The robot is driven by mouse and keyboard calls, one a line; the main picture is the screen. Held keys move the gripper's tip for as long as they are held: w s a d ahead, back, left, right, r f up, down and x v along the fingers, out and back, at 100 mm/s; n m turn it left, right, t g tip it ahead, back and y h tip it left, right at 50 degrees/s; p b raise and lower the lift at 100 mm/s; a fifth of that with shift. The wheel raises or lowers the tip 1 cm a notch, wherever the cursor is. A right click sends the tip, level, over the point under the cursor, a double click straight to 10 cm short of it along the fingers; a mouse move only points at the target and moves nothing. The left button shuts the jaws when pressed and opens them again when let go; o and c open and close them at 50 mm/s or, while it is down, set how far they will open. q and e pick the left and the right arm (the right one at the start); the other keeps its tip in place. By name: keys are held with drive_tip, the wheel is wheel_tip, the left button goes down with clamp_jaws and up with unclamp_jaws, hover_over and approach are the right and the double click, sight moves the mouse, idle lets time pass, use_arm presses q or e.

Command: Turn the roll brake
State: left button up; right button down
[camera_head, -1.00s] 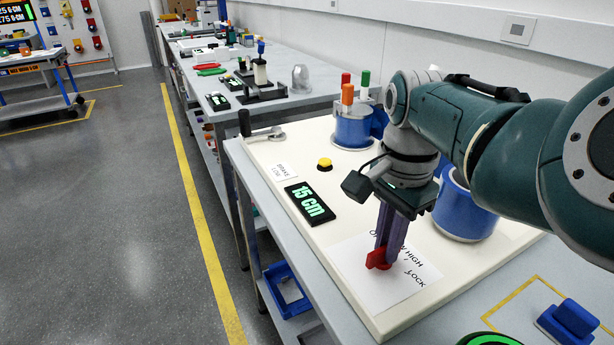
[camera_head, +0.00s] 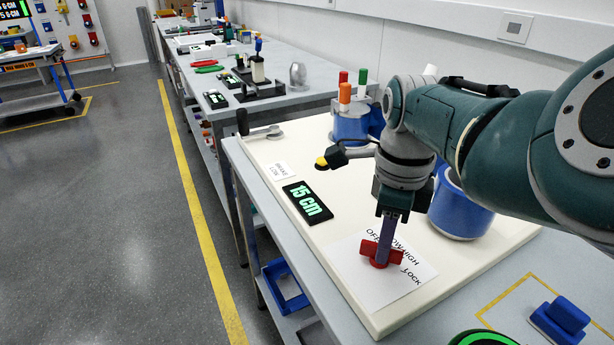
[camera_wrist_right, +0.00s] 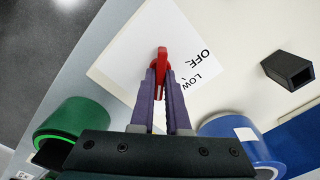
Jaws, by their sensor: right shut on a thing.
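The red roll brake knob (camera_head: 370,253) sits on a white label sheet (camera_head: 408,292) printed OFF, LOW, HIGH and LOCK, partly covered by my arm. My right gripper (camera_head: 383,257) points down with its purple fingers shut on the knob. In the right wrist view the red knob (camera_wrist_right: 162,58) stands between the fingertips (camera_wrist_right: 162,75), with OFF and LOW readable to its right. My left gripper is not in view.
A black display (camera_head: 307,203) reads 15 cm on the cream board (camera_head: 262,152). A blue roll (camera_head: 462,210) stands close behind my right gripper. Another blue holder (camera_head: 350,125) with coloured pegs is further back. A blue block (camera_head: 560,320) lies at front right.

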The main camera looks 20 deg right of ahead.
drive_tip(key=shift+m, duration=1.1)
drive_tip(key=c, duration=0.9)
unclamp_jaws()
drive_tip(key=shift+r, duration=0.15)
wheel_tip(320, 180, up, 8)
drive_tip(key=p, duration=0.2)
drive_tip(key=shift+r+p, duration=0.2)
drive_tip(key=shift+p, duration=0.2)
drive_tip(key=shift+r, duration=0.65)
